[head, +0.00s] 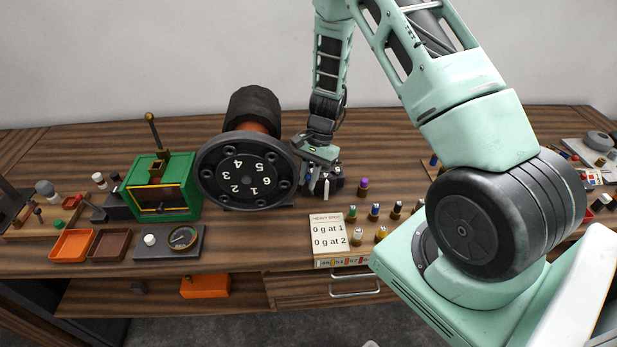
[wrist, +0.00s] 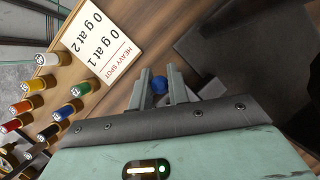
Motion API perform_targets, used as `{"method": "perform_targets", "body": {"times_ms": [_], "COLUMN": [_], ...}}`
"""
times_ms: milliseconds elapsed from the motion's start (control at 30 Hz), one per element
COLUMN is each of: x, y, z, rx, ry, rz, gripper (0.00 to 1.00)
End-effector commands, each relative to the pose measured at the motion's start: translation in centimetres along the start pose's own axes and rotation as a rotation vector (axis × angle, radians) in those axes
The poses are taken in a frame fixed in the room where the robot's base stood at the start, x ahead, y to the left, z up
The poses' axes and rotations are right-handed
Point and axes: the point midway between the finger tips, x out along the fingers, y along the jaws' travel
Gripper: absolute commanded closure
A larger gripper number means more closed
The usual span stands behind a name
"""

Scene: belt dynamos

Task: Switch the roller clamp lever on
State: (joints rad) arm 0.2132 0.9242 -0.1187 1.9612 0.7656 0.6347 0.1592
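My gripper (head: 323,190) is low beside the right side of the dark rotor with a numbered disc (head: 248,173). In the wrist view my gripper's fingers (wrist: 159,75) are apart. A round blue knob (wrist: 159,84) shows in the gap between them; I cannot tell whether they touch it. It may be the tip of the roller clamp lever, but its shaft is hidden. A small grey-lilac block (wrist: 212,88) sits just right of the fingers. In the head view the gripper and wrist cover this spot, so the lever's position cannot be read there.
A green box (head: 165,187) with an upright brass-knobbed lever (head: 152,130) stands left of the rotor. A heavy-spot card (head: 328,232) and several colour-topped pegs (head: 375,212) stand in front right of my gripper. A dial gauge (head: 183,238) and trays (head: 73,245) lie at front left.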

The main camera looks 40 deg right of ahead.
Motion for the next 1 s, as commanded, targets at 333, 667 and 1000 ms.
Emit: {"method": "perform_targets", "body": {"times_ms": [333, 667, 1000], "x": [0.2, 0.0, -0.3], "y": [0.5, 1.8, 2.7], "z": [-0.5, -1.4, -1.8], "rx": [-0.016, -0.078, -0.134], "ry": [-0.037, -0.153, -0.249], "rz": [-0.058, -0.227, -0.362], "gripper": [1.00, 1.00, 1.00]}}
